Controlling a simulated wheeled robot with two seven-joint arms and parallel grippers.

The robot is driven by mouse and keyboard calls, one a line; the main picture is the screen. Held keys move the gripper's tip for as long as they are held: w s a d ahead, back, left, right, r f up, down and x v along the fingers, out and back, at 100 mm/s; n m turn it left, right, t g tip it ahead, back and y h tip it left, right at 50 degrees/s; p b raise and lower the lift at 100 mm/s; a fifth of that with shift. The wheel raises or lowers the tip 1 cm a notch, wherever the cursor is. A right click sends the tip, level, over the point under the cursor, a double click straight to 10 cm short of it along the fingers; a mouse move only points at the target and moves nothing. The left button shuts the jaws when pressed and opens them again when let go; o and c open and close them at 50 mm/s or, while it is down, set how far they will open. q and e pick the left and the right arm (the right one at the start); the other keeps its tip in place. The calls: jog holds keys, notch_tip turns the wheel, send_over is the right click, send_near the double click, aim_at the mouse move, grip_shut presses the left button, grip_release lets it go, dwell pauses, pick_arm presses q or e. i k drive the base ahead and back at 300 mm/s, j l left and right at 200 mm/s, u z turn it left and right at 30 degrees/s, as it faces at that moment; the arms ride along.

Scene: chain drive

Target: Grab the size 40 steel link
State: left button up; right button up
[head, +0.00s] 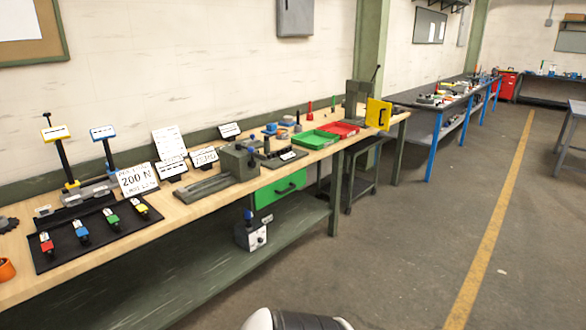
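No piece can be made out for certain as the size 40 steel link; the small labels are too small to read. A black tray (64,256) on the near left of the wooden bench holds several small dark pieces with coloured parts: a red one (47,244), a blue one (81,228), a green one (111,217) and a yellow one (140,207). They lie in a slanting row, each with a white label. Neither of my grippers shows. Only a white and dark part, apparently of my own body, shows at the bottom edge.
The wooden bench (190,213) carries a grey vise-like fixture (238,163), a "200 N" sign (137,179), a green tray (314,139) and a red tray (340,129). A yellow plate (378,114) stands at its far end. The floor (400,240) to the right is clear.

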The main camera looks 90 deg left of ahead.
aim_at(101, 190)
jog(key=j+u, duration=0.1)
jog(key=u, duration=4.3)
jog(key=i+l+u, duration=0.8)
